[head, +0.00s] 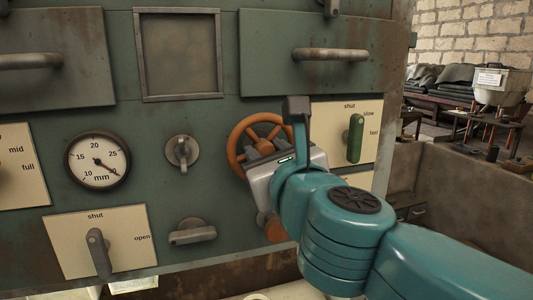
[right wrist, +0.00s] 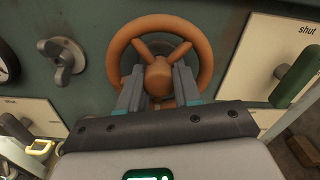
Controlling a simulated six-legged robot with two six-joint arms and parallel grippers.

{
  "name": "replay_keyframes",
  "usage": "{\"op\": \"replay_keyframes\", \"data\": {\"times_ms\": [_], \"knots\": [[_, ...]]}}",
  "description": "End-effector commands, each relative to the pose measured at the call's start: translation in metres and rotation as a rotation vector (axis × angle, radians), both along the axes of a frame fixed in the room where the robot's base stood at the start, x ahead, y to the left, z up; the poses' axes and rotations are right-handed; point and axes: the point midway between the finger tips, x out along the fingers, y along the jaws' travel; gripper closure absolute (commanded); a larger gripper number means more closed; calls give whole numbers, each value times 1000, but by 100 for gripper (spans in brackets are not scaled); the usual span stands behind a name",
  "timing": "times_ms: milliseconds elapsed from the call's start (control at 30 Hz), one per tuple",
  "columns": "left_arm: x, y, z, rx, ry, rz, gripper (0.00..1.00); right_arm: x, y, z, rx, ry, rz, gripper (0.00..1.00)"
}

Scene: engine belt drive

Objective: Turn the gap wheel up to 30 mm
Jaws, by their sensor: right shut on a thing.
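The gap wheel is an orange handwheel (head: 240,131) with spokes and a central hub, mounted on the green panel. It also shows in the right wrist view (right wrist: 205,50). My right gripper (head: 266,153) is at the wheel's centre. In the right wrist view its two fingers (right wrist: 159,84) close on either side of the hub area, so it is shut on the wheel; the exact contact is partly hidden. The round mm gauge (head: 97,160) is left of the wheel. Its needle points to the lower right, below the 25 mark. My left gripper is not in view.
A green lever (head: 355,138) on a shut/slow/fast plate is right of the wheel. A grey knob (head: 182,153) is between gauge and wheel. A grey lever (head: 98,252) stands on a shut/open plate below. Drawers with handles (head: 330,54) are above.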

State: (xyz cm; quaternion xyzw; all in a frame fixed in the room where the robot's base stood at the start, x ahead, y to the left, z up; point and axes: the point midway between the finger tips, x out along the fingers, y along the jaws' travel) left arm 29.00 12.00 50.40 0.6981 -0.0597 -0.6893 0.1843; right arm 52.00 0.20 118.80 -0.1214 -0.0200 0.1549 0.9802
Motion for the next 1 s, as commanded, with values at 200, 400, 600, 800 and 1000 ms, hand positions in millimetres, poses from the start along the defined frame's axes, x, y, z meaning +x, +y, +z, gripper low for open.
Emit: {"op": "replay_keyframes", "data": {"times_ms": [200,400,600,800,1000], "knots": [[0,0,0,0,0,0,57,0,-1,0,2,0,-1,56],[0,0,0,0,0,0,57,-1,-1,0,1,0,0,56],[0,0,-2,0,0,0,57,-27,-9,0,2,-1,1,56],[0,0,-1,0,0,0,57,-79,-25,1,4,-2,4,56],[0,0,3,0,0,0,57,-124,-40,1,4,-1,3,56]]}}
